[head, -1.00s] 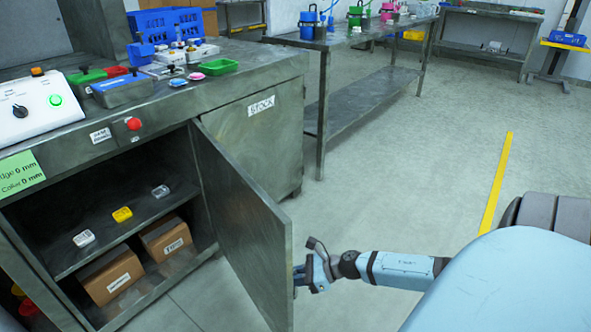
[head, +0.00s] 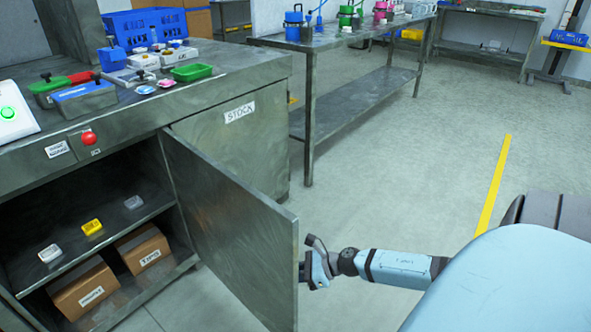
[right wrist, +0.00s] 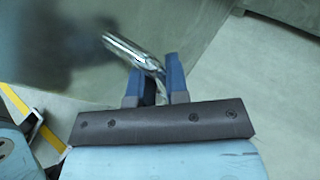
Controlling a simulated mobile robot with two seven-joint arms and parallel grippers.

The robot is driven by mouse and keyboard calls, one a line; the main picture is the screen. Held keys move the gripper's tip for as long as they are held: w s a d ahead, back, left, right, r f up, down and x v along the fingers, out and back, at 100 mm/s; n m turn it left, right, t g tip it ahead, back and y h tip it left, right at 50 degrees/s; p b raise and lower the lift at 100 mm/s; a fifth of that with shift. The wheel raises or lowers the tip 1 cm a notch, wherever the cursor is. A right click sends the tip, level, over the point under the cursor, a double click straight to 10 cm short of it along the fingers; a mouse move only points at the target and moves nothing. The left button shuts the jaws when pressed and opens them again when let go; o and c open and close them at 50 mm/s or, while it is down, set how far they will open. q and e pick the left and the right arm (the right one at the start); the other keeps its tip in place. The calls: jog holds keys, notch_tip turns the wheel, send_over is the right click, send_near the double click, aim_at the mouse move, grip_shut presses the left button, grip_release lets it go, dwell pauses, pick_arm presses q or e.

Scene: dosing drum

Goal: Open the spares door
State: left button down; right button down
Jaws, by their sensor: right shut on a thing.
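The spares door (head: 228,225) is a grey metal cabinet door that stands swung open, well out from the cabinet (head: 85,205). In the right wrist view its grey face (right wrist: 60,45) fills the upper left. My right gripper (head: 308,270) is at the door's free edge. In the right wrist view the right gripper (right wrist: 155,80) is shut on a shiny metal door handle (right wrist: 132,50), which sits between its blue fingers. The handle is hidden behind the door edge and fingers in the head view. My left gripper is not in view.
Inside the cabinet, small white, yellow (head: 92,227) and grey cases sit on a shelf above cardboard boxes (head: 85,288). The closed door marked STOCK (head: 240,135) is to the right. A long metal bench (head: 350,50) stands behind. The floor right of the door is clear.

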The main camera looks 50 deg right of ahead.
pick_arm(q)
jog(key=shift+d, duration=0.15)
pick_arm(e)
jog(key=shift+w+d, duration=0.1)
jog(key=shift+d, duration=0.1)
jog(key=shift+r, duration=0.1)
jog(key=c, duration=1.1)
grip_release()
jog(key=shift+c, duration=0.2)
